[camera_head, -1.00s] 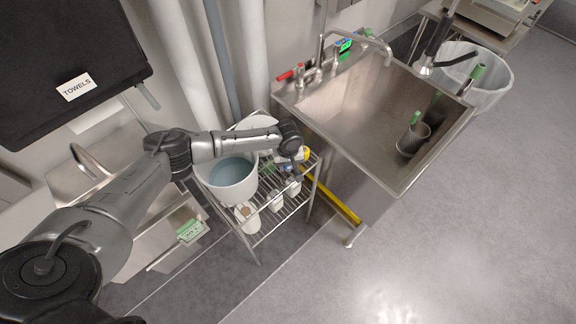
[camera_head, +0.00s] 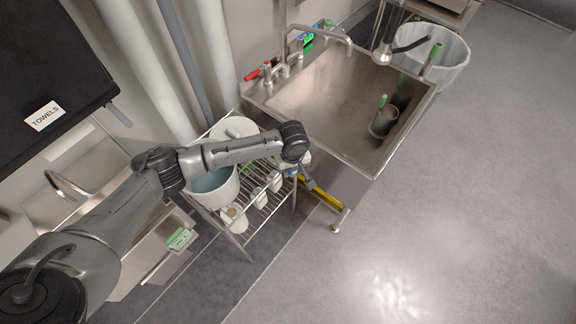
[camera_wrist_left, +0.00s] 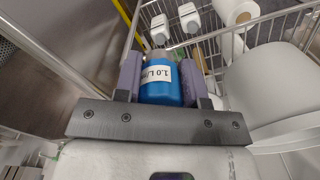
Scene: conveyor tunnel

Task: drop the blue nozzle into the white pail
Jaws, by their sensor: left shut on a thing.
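The blue nozzle (camera_wrist_left: 161,84), with a white label reading 1.0 L/m, sits between the two purple-grey fingers of my left gripper (camera_wrist_left: 160,76) in the left wrist view. The gripper is shut on it. In the head view my left gripper (camera_head: 307,182) hangs beside the right side of the wire rack, near the sink; the nozzle cannot be made out there. The white pail (camera_head: 218,200), bluish inside, stands on the rack left of the gripper, partly covered by my left arm. A large white container, probably this pail, shows at the right of the wrist view (camera_wrist_left: 270,98). My right gripper is not in view.
The wire rack (camera_head: 262,212) holds several white bottles and another white container (camera_head: 232,127) behind my arm. The steel sink (camera_head: 330,105) stands to the right, with a dark cup inside. A lined bin (camera_head: 452,68) stands beyond it. The floor at right is clear.

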